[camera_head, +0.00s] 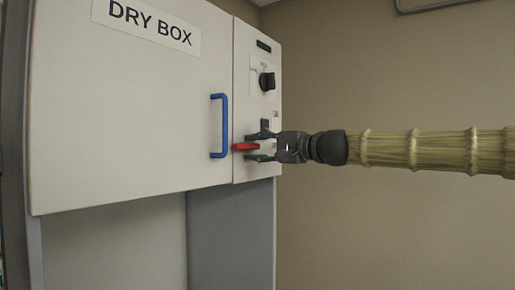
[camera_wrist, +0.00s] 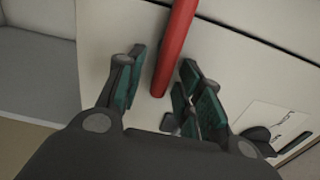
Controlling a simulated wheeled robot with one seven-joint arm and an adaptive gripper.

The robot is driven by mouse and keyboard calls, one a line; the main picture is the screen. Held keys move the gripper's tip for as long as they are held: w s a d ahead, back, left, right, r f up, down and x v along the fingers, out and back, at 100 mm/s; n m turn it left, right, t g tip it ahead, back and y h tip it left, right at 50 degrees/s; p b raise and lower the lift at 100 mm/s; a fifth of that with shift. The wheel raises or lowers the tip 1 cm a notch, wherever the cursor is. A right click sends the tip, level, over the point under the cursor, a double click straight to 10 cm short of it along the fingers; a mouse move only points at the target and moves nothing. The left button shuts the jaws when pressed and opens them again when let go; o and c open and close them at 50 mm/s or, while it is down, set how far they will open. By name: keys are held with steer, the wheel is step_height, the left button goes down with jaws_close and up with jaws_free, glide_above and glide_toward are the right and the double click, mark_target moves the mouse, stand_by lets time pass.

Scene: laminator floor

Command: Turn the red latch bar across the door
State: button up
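The red latch bar (camera_head: 244,146) is on the narrow panel right of the door (camera_head: 130,100), low beside the seam. It points left, its left end at the seam in the head view. In the wrist view the bar (camera_wrist: 174,50) runs up past the seam and out of frame, so its far end is hidden there. My gripper (camera_head: 263,145) comes from the right. In the wrist view my gripper (camera_wrist: 158,78) is open, with one finger on each side of the bar's near end and a gap visible on both sides.
A blue door handle (camera_head: 223,126) stands out just left of the bar. A black knob (camera_head: 267,81) sits above on the same panel; a dark knob also shows in the wrist view (camera_wrist: 257,138). The space right of the box is free around my arm.

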steer(key=shift+s+d, duration=0.1)
steer(key=shift+s, duration=0.05)
steer(key=v, duration=1.1)
steer(key=shift+s+d, duration=0.15)
steer(key=shift+d, duration=0.25)
